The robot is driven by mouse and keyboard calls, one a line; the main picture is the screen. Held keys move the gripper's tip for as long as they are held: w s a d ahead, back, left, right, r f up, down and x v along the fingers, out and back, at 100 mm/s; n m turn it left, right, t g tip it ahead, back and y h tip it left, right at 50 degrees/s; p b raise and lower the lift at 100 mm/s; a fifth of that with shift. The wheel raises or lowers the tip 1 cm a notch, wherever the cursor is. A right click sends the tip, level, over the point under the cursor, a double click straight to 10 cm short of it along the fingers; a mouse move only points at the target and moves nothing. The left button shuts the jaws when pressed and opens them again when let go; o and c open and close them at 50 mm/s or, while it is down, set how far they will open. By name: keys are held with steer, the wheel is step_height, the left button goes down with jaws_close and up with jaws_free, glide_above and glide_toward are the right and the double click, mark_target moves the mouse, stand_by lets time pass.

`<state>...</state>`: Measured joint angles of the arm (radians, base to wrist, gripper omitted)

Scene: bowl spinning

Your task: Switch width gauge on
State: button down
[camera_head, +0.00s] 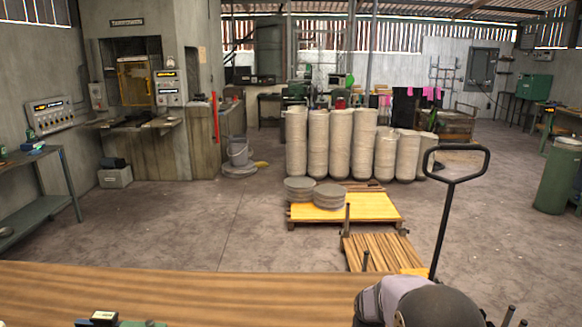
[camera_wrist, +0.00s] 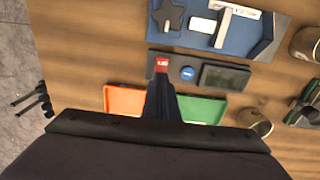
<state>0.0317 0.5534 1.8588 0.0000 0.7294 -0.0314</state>
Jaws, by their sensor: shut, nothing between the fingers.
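What looks like the width gauge, a dark grey box (camera_wrist: 216,74), shows in the wrist view at upper middle. I see no lit digits on the display. My gripper (camera_wrist: 161,78) is shut and empty, with its tips just below the red button. I cannot tell whether they touch it.
An orange tray (camera_wrist: 125,100) and a green tray (camera_wrist: 203,109) lie either side of my fingers. A blue board (camera_wrist: 192,38) with a black star-shaped knob (camera_wrist: 168,16) lies beyond the gauge. Round metal cups (camera_wrist: 255,122) stand to the right. Bare wooden bench (camera_wrist: 85,60) is on the left.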

steer(key=shift+s+f, duration=0.1)
steer(key=shift+f, duration=0.2)
steer(key=shift+r, duration=0.1)
steer(key=shift+r+p, duration=2.9)
steer(key=shift+r, duration=0.55)
steer(key=s+r, duration=0.2)
steer(key=s, duration=0.7)
steer(key=s+a+r, duration=0.1)
steer(key=s+r, duration=0.1)
steer(key=s, duration=0.8)
steer(key=shift+s+a+r+b, duration=0.15)
steer(key=shift+r+b, duration=0.15)
steer(key=shift+b, duration=0.15)
